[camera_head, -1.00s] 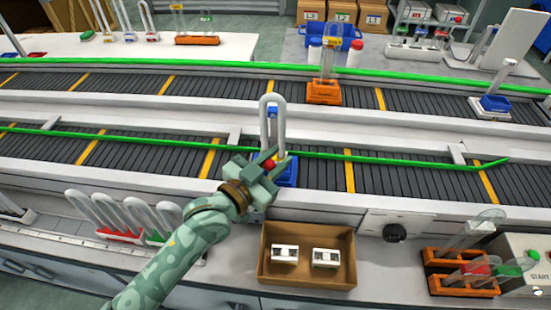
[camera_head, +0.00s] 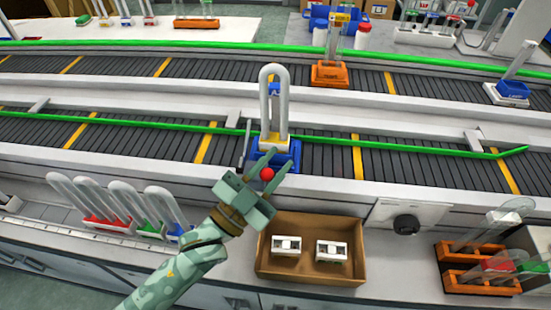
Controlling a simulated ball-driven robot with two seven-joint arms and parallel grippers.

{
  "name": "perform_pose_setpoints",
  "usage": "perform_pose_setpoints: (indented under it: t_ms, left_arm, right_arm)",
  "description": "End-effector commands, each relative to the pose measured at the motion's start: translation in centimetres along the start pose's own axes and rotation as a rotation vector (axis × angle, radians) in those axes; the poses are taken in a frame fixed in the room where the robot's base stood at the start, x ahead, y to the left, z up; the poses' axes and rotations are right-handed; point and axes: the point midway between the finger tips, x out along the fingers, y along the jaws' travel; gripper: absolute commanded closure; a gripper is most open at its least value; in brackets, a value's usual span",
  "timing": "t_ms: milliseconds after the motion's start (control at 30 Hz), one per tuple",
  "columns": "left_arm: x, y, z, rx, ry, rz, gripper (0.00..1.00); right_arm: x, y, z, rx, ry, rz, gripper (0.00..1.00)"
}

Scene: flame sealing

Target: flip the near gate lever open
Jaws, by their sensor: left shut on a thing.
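The near gate lever shows as a red ball knob (camera_head: 267,174) at the front edge of the near conveyor. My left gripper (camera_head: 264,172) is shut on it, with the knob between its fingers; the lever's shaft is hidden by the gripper. Just beyond the fingers, a blue carrier (camera_head: 290,158) with a yellow top stands on the near belt and holds an upright U-shaped glass tube (camera_head: 264,100). A thin grey bar (camera_head: 247,138) stands just left of the carrier. My right gripper is not in view.
A cardboard box (camera_head: 357,265) with two white blocks stands right of my left gripper. A rack of U-tubes (camera_head: 112,222) stands at the left, and orange racks (camera_head: 452,282) at the right. A green rail (camera_head: 400,148) runs along the near belt.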

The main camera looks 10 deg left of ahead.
Motion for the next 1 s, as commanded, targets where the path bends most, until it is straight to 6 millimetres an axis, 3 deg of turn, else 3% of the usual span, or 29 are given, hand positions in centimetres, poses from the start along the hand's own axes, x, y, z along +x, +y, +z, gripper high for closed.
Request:
perform_pose_setpoints:
  t_ms: [300, 800, 833, 900, 1000]
  left_arm:
    - [-1.3, 0.9, 0.3, 0.068, 0.098, -0.018, 1.00]
    - [-1.4, 0.9, 0.1, 0.083, 0.117, -0.022, 1.00]
    - [-1.4, 0.9, 0.1, 0.083, 0.117, -0.022, 0.73]
    - [-1.4, 0.9, 0.1, 0.083, 0.117, -0.022, 0.55]
    - [-1.4, 0.9, 0.1, 0.082, 0.117, -0.022, 0.55]
  right_arm:
    - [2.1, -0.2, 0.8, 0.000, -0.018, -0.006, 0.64]
    - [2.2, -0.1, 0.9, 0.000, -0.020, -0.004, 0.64]
    - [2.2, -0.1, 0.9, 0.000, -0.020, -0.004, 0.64]
    - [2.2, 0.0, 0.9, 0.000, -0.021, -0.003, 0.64]
    - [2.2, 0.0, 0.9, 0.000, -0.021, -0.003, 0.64]
